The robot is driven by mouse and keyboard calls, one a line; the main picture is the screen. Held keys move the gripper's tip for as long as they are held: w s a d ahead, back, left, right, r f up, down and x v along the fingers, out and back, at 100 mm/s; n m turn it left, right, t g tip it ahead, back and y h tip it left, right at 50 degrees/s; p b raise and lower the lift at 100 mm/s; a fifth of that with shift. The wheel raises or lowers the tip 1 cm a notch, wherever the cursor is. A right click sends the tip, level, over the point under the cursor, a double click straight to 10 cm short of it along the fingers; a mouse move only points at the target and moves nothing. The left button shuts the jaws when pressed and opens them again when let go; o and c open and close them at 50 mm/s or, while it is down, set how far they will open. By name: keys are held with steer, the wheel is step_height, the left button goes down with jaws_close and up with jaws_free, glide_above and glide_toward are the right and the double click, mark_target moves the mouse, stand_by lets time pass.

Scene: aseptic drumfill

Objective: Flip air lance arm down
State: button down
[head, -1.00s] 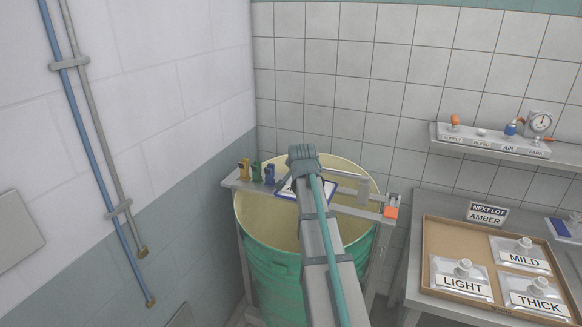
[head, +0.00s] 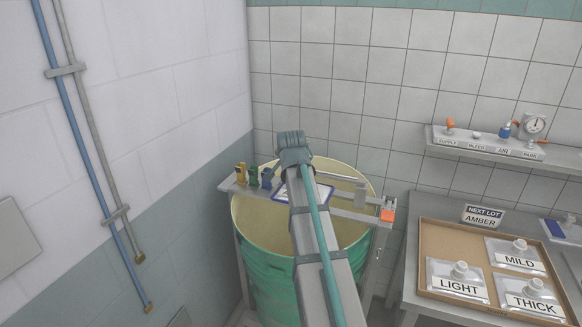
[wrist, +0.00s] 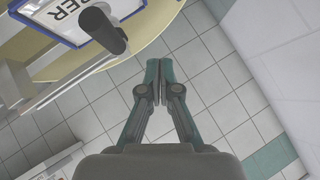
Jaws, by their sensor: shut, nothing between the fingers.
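The air lance arm is not clearly identifiable. A grey bar assembly (head: 345,212) crosses the right half of the drum's top and ends at an orange block (head: 387,216). In the wrist view, a dark grey rounded handle (wrist: 102,31) stands out over a blue-framed sign (wrist: 66,17) that reads "...BER". My gripper (wrist: 152,66) is shut and empty, to the right of the handle in that view and apart from it. In the head view, my arm and wrist cover the middle of the drum and hide the fingertips.
The open green drum (head: 268,266) stands by the left wall. Yellow, green and blue fittings sit on the bar's left end. A bench at right holds a brown tray (head: 424,262) with LIGHT, MILD and THICK pouches. A shelf (head: 500,146) with valves and a gauge hangs above.

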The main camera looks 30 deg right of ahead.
steer(key=s+a+r+b, duration=0.1)
steer(key=s+a+r, duration=0.1)
steer(key=a+r, duration=0.2)
steer(key=shift+s+a+r, duration=0.15)
steer(key=shift+a+r, duration=0.1)
steer(key=shift+r, duration=0.15)
